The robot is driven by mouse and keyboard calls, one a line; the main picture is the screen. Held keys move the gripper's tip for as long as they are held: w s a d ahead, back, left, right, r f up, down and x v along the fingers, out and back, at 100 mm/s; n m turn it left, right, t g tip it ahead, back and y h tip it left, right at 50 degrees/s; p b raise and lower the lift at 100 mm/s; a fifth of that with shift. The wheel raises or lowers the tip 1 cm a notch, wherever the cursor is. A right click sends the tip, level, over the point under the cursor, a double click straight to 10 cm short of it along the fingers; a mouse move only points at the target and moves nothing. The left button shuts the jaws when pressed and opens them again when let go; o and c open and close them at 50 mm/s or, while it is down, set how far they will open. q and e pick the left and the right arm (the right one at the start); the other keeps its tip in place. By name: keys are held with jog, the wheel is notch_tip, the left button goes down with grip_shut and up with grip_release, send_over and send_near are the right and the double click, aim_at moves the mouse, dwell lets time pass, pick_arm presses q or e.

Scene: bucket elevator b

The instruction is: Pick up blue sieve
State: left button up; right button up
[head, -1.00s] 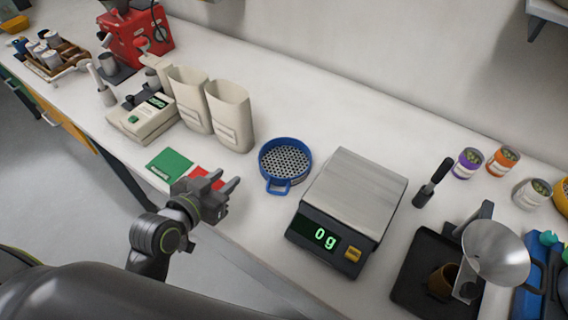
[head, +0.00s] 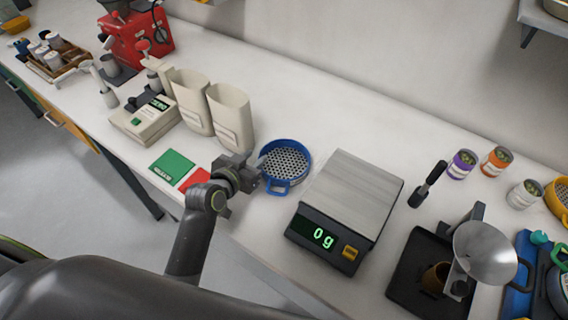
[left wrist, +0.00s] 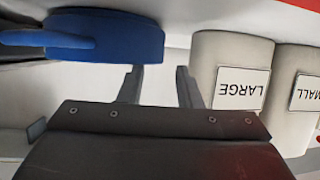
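The blue sieve (head: 288,148) lies on the white counter in the head view, a round blue rim around a perforated plate, its handle pointing to the front. My left gripper (head: 256,173) is just left of the sieve, close to the handle. In the left wrist view the blue sieve (left wrist: 118,38) shows at the top left, with its handle to the left. My left gripper (left wrist: 160,82) is open there, its two fingers apart with nothing between them. I cannot tell whether a finger touches the sieve. My right gripper is not in view.
A scale (head: 352,192) reading 0 g stands right of the sieve. Two cream bags (head: 230,118) stand to its left and behind my gripper. Green (head: 171,166) and red (head: 193,181) cards lie near the front edge. The counter behind the sieve is clear.

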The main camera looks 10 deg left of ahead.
aim_at(262, 152)
pick_arm(q)
jog(key=shift+x, duration=1.6)
grip_shut()
